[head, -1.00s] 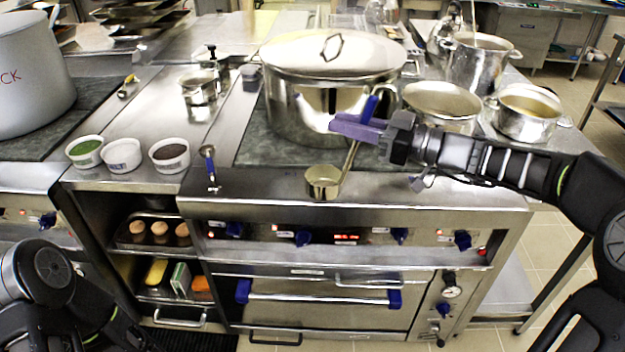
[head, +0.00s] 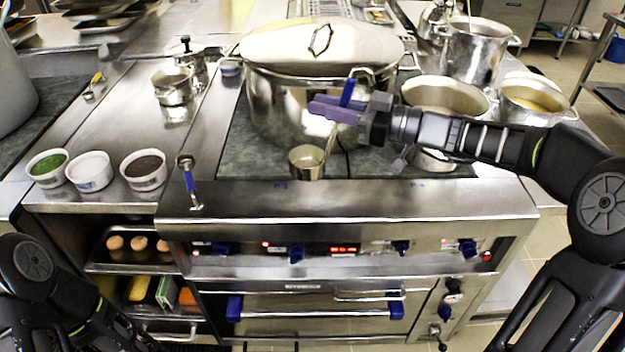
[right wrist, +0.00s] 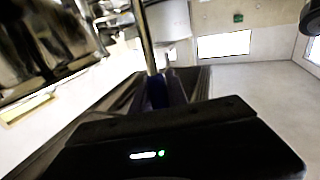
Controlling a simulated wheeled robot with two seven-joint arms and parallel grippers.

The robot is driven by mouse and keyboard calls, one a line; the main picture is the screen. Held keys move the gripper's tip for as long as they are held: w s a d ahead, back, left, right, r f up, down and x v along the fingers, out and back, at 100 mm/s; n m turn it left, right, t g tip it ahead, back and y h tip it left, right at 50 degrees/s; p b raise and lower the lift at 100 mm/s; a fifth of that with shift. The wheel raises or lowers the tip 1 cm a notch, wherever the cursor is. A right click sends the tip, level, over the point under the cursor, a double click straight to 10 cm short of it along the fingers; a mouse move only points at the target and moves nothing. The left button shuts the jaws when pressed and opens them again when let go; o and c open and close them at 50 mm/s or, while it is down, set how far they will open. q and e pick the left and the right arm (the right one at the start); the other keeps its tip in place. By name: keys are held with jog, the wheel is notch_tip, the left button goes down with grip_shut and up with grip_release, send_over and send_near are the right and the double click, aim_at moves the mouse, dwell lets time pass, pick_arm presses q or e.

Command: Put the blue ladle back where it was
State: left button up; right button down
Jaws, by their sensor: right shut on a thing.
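The blue ladle has a metal bowl (head: 307,161) and a blue handle (head: 347,93). My right gripper (head: 335,109), with purple fingers, is shut on the handle. It holds the ladle with the bowl hanging down in front of the large lidded stockpot (head: 290,105), over the front of the stove. In the right wrist view the ladle's metal shaft (right wrist: 147,40) and a bit of blue handle (right wrist: 157,90) show, with the grip itself mostly hidden. My left gripper is not in view; only part of my left arm shows at the lower left.
An open pot (head: 445,95) and a smaller pot with yellowish contents (head: 530,100) stand right of the stockpot. Three small bowls (head: 90,171) sit on the left counter.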

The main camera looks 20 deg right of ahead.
jog(key=shift+f+p, duration=0.5)
jog(key=shift+f, duration=2.25)
notch_tip(320, 180, down, 4)
jog(key=shift+r+p, duration=0.15)
jog(key=shift+p, duration=0.3)
jog(key=shift+f+b, duration=0.2)
jog(key=shift+b, duration=0.2)
jog(key=c, duration=1.3)
grip_release()
jog(key=shift+r, duration=0.15)
